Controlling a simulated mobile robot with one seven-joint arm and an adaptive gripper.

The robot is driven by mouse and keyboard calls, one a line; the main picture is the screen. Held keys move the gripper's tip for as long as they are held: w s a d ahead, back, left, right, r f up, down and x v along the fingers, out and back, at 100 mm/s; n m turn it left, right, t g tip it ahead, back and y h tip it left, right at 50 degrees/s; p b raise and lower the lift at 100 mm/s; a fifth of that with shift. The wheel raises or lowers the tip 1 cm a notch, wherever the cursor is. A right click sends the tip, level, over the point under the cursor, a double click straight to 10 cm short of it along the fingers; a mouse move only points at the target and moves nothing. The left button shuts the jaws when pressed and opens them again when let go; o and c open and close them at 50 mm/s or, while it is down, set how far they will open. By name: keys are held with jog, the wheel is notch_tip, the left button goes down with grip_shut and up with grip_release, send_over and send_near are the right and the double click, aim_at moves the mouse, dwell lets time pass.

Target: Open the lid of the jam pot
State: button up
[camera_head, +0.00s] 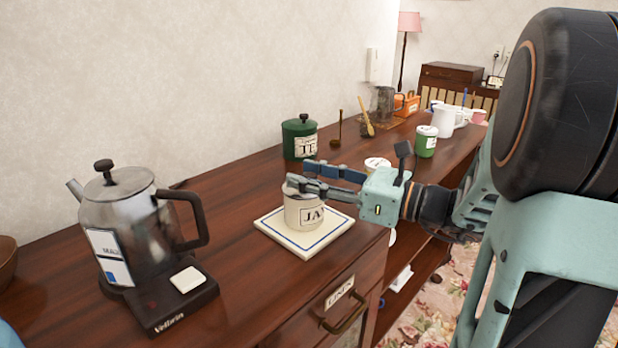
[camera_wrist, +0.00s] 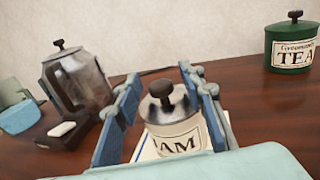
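The jam pot (camera_head: 304,214) is a cream pot with a "JAM" label. It stands upright on a white square tile with a blue border (camera_head: 285,238). In the wrist view the jam pot (camera_wrist: 180,139) wears its grey lid (camera_wrist: 165,108), topped by a dark round knob (camera_wrist: 161,90). My gripper (camera_head: 298,174) reaches in from the right at lid height. In the wrist view my gripper (camera_wrist: 160,78) is open, one blue finger on each side of the lid and knob. Gaps show between the fingers and the knob. The fingers hide much of the lid in the head view.
A kettle (camera_head: 125,225) stands on its base at the left. A green tea tin (camera_head: 299,138) is behind the pot. A white-lidded container (camera_head: 377,163) and a green jar (camera_head: 426,141) stand farther right. Bare wood lies between kettle and tile.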

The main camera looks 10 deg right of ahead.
jog(key=shift+w+a, duration=0.1)
grip_shut()
dwell(0.3)
jog(key=shift+r+p, duration=0.15)
jog(key=shift+p, duration=0.2)
